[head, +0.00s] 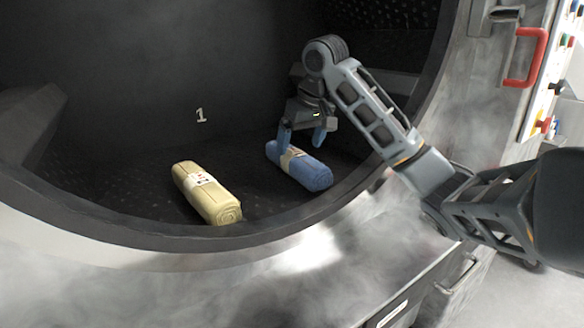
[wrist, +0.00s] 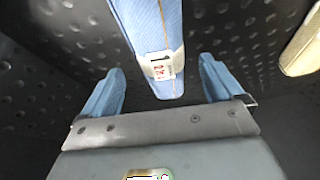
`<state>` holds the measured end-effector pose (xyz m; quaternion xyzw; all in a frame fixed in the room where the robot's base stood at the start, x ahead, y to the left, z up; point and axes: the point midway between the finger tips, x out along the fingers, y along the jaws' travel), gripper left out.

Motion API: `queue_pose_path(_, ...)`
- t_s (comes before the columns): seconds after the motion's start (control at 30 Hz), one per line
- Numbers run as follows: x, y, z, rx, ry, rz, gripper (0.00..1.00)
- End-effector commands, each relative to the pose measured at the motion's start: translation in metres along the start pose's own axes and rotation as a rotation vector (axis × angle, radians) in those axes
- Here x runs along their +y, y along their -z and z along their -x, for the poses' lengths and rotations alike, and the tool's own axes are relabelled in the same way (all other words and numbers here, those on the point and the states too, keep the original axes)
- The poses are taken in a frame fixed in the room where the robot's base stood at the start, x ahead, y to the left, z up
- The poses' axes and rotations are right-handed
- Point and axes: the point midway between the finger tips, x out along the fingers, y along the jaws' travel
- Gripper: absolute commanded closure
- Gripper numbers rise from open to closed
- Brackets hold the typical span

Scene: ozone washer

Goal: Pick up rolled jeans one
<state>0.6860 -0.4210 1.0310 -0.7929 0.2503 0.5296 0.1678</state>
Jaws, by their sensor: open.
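A blue rolled pair of jeans (head: 315,175) lies on the drum floor, with a pale paper band around it. A pale yellow roll (head: 212,200) with a similar band lies to its left, apart from it. My gripper (head: 301,137) is open and points down over the banded part of the blue roll. In the wrist view the blue roll (wrist: 147,25) shows between and beyond the two blue fingertips (wrist: 160,82), with gaps on both sides. Its band carries red marks. Part of the yellow roll (wrist: 302,48) shows at the right edge.
The dark perforated washer drum (head: 120,150) surrounds both rolls, and its thick round rim (head: 130,243) curves below and right of them. A red handle (head: 527,57) and control buttons are outside at the right. The drum floor left of the yellow roll is clear.

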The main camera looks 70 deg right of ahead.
Motion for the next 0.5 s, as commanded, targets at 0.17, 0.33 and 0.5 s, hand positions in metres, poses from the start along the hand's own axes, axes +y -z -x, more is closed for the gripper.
queue_pose_path(0.17,0.000,0.001,-0.018,-0.001,-0.002,0.001,0.06)
queue_pose_path(0.33,-0.001,0.003,-0.043,-0.003,-0.003,-0.001,0.06)
queue_pose_path(0.5,-0.001,0.003,-0.059,-0.001,-0.001,0.000,0.06)
